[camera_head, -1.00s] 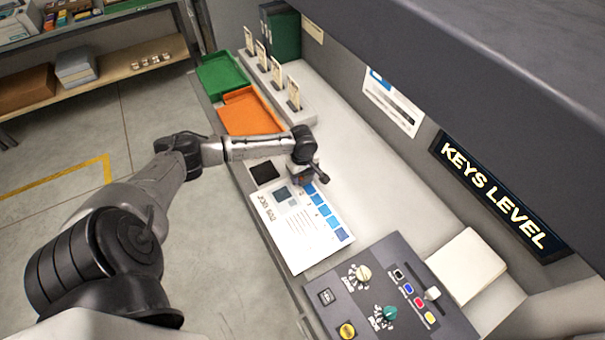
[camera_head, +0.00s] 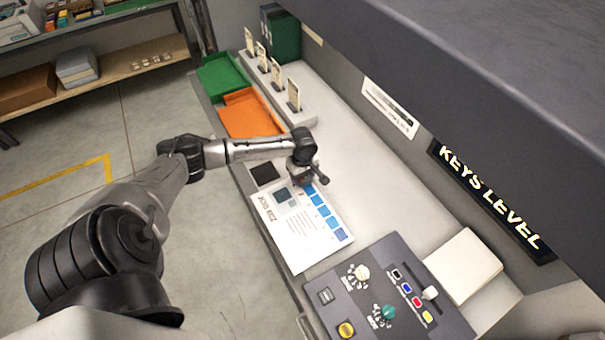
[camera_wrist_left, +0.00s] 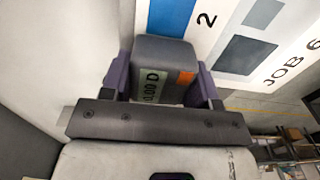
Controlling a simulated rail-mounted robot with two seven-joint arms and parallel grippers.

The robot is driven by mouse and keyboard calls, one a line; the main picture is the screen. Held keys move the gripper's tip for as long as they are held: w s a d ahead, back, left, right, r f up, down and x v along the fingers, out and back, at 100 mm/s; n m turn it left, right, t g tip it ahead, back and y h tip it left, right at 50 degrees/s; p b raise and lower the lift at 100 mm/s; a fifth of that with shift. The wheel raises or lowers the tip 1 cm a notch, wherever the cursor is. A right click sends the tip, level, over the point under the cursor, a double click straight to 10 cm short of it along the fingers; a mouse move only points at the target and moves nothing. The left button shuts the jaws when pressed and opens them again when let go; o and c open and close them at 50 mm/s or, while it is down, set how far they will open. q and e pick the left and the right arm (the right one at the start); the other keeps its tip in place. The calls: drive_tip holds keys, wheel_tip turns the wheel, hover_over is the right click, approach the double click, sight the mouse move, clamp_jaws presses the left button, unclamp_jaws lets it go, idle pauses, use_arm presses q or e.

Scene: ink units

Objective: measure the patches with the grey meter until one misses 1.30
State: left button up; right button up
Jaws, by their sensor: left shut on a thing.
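My left gripper (camera_head: 303,172) is shut on the grey meter (camera_wrist_left: 165,58), which sits between its purple-edged fingers in the left wrist view (camera_wrist_left: 163,82). The meter has an orange mark and a green display that reads 0.00 D. It is at the far end of the white sheet (camera_head: 296,248), by the end of the row of blue patches. Several patches (camera_head: 325,211) show beyond it, and one marked 2 (camera_wrist_left: 171,16) lies just past the meter in the wrist view. Whether the meter touches the sheet I cannot tell. My right gripper is out of view.
A dark square pad (camera_head: 264,174) lies beside the sheet. The control console (camera_head: 376,318) with knobs and coloured buttons stands at the near end. An orange tray (camera_head: 250,114) and a green tray (camera_head: 222,73) are at the far end. The counter right of the sheet is clear.

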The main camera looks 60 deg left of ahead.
use_arm(q)
drive_tip(key=shift+f, duration=0.3)
idle(0.7)
idle(0.6)
drive_tip(key=shift+r, duration=0.15)
wheel_tip(320, 180, up, 3)
drive_tip(key=p, duration=0.4)
idle(0.9)
